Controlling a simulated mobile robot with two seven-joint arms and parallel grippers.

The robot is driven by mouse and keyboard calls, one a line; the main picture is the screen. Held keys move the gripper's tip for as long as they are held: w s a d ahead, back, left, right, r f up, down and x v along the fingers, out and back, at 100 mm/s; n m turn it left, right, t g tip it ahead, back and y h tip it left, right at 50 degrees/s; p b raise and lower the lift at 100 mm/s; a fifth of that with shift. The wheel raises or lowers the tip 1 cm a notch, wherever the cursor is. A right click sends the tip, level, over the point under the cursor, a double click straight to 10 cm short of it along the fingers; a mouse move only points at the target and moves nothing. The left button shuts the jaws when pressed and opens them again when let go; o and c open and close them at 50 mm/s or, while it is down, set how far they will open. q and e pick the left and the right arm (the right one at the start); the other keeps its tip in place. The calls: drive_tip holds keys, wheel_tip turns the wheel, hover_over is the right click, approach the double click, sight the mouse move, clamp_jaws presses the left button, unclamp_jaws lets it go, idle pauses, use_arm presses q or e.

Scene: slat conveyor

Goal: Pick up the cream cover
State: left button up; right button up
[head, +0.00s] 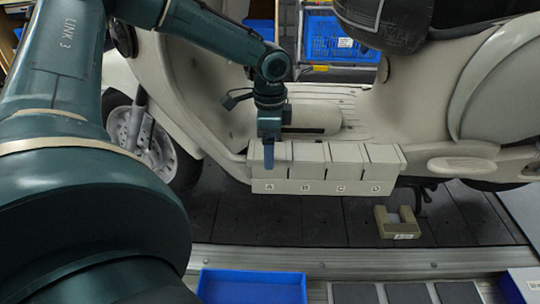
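A long cream rounded piece (325,117), which looks like the cream cover, lies on the scooter's footboard, with a dark slot at its near side. My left gripper (268,154) points down in front of its left end, over compartment A of a cream box row (322,187). One finger shows, so whether the gripper is open or shut cannot be told. Nothing is visibly held. My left arm hides part of the scooter. My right gripper is out of view.
The cream scooter (430,100) fills the back. A beige U-shaped piece (385,228) lies on the dark slats (300,228). A blue tray (252,289) and several grey pads (355,293) are at the front. A blue crate (330,42) stands behind.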

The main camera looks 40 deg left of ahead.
use_arm(q)
drive_tip(key=shift+f, duration=0.15)
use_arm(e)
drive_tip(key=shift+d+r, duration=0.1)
use_arm(q)
drive_tip(key=c, duration=1.2)
